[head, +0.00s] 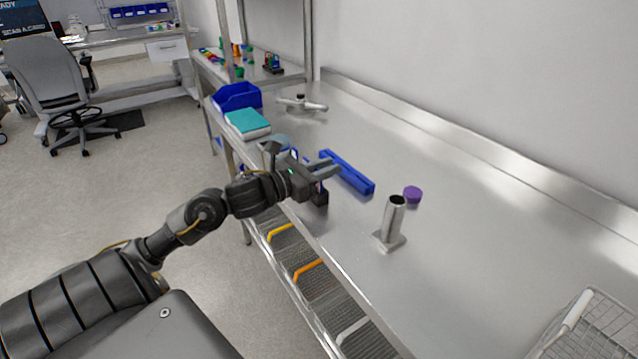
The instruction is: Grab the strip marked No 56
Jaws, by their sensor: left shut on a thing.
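A long blue strip (358,180) shows at the middle of the steel bench, running from upper left to lower right. No number on it can be read at this size. My left gripper (331,180) reaches in from the left over the bench's front edge. Its jaws are at the strip's near side, shut on it; the fingers hide part of the contact, and whether the strip is clear of the bench cannot be told. My right gripper is not in view.
A steel tube on a square base (392,225) and a purple cap (412,194) stand right of the strip. A blue bin (237,97), a teal-topped box (247,122) and a metal fitting (301,104) are farther back. A wire basket (590,325) is at lower right.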

